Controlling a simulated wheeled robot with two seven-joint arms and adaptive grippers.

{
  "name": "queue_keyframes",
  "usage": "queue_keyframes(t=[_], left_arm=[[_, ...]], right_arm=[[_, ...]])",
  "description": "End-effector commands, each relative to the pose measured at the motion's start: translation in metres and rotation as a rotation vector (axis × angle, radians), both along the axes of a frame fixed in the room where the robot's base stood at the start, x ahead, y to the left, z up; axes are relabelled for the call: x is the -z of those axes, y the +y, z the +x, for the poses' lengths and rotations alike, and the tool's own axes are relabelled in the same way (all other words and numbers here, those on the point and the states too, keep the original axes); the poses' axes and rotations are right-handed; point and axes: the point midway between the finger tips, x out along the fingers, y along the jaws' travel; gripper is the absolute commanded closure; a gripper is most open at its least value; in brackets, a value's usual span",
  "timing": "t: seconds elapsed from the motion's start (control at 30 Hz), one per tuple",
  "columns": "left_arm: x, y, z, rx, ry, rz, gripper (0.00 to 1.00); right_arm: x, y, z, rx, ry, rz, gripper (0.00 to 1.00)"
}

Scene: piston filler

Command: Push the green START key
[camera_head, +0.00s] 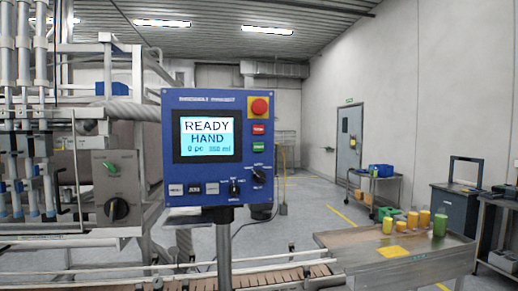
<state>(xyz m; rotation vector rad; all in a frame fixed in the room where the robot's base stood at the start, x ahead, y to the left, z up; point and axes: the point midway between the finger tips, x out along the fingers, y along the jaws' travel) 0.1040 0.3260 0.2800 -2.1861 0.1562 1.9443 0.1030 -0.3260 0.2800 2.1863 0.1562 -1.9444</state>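A blue control panel (203,101) stands on a grey post in the middle of the head view. The screen (208,136) reads "READY HAND" with a smaller line "0 pc" and a blurred volume in ml. Neither of my grippers is in view, and nothing covers the green key.
Black rotary knobs (258,176) and a ZERO key (194,188) sit lower on the panel. A grey box with a black dial (116,209) and the filler's pipes are at left. A slatted conveyor (270,279) runs below. A metal table (345,241) with several cups stands at right.

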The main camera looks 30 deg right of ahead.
Motion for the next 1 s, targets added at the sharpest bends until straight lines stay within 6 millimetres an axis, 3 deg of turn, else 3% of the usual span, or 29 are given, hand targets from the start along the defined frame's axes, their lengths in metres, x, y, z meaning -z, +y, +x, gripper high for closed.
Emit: queue_keyframes(t=[0.03, 0.23, 1.0], left_arm=[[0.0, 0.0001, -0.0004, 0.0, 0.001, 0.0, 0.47], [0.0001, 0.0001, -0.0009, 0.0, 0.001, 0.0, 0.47], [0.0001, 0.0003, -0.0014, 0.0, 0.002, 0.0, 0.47]], right_arm=[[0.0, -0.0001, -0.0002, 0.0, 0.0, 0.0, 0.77], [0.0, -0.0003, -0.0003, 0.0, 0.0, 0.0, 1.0], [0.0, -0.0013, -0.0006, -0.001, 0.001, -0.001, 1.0]])
